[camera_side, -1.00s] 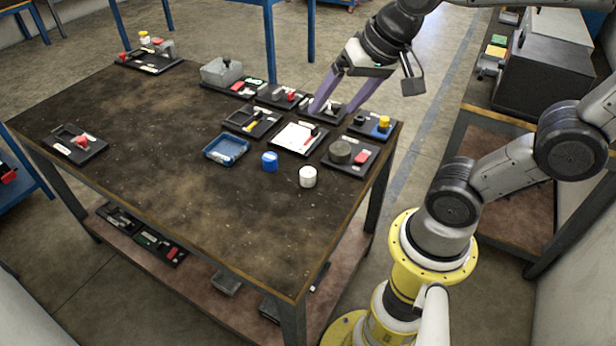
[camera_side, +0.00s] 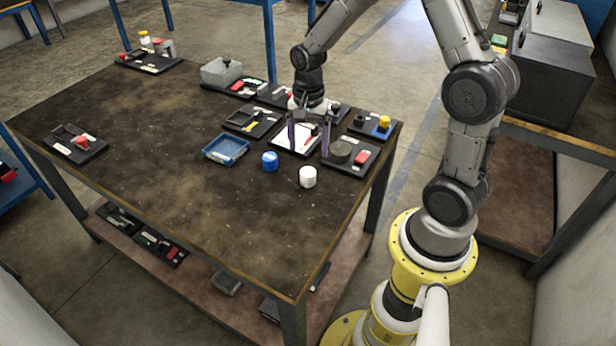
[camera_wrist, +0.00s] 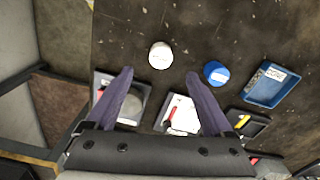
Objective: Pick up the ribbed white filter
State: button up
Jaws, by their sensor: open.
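The ribbed white filter (camera_side: 308,177) is a small white cylinder standing upright on the dark table (camera_side: 180,190), near its right edge. It also shows in the wrist view (camera_wrist: 160,55), ahead of and between my fingertips, apart from them. My gripper (camera_side: 308,145) points down, open and empty, above the black trays behind the filter. In the wrist view its two purple fingers (camera_wrist: 159,75) are spread wide. A blue cylinder (camera_side: 270,161) stands to the left of the filter and also shows in the wrist view (camera_wrist: 216,73).
A blue tray (camera_side: 226,149) lies left of the blue cylinder. A black tray (camera_side: 352,158) with a dark round part and a red piece lies right of my gripper. Several black trays with small parts line the back. The table's front and middle are clear.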

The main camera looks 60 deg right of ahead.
aim_at(308, 172)
notch_tip(308, 172, down, 10)
jog(key=shift+w+d+f, duration=0.1)
jog(key=shift+d+f, duration=0.05)
dwell(0.4)
grip_shut()
dwell(0.4)
